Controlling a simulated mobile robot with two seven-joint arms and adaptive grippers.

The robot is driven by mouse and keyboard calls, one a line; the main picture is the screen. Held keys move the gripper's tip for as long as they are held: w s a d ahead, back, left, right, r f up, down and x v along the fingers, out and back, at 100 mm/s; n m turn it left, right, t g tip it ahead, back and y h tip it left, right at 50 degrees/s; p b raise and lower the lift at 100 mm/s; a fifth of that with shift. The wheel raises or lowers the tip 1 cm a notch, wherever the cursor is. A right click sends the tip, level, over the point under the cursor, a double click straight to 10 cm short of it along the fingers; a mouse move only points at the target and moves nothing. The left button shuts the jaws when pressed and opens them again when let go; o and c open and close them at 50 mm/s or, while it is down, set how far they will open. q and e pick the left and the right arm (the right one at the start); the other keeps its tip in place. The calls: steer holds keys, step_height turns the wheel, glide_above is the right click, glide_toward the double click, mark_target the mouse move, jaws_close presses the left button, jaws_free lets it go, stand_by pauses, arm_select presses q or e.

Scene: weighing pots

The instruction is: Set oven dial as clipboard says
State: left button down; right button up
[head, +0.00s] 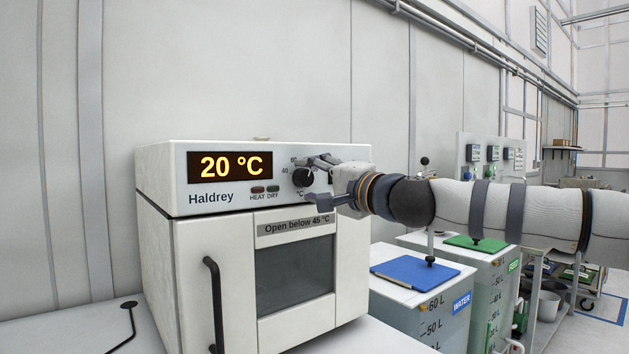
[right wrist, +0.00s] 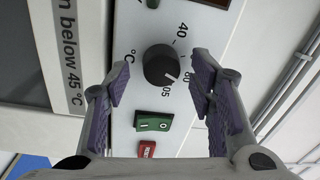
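The oven (head: 255,250) is a white box marked Haldrey, with a display (head: 229,166) reading 20 °C. Its black round dial (head: 303,177) is on the panel right of the display; it also shows in the right wrist view (right wrist: 159,63), with a white mark toward the lower right. The scale numbers are partly hidden. My right gripper (head: 312,182) is open in front of the dial; in the right wrist view its fingers (right wrist: 160,80) are on either side of the dial, apart from it. No clipboard shows. My left gripper is not in view.
A green switch (right wrist: 153,122) and a red button (right wrist: 147,149) are close by the dial. The oven door has a black handle (head: 215,300). Bins with a blue lid (head: 405,272) and a green lid (head: 470,243) stand right of the oven, below my right arm.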

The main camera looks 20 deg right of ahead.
steer(key=shift+s+d+r, duration=0.1)
steer(key=shift+s+d, duration=0.15)
steer(key=shift+s, duration=0.1)
steer(key=v, duration=1.1)
steer(key=shift+s, duration=0.1)
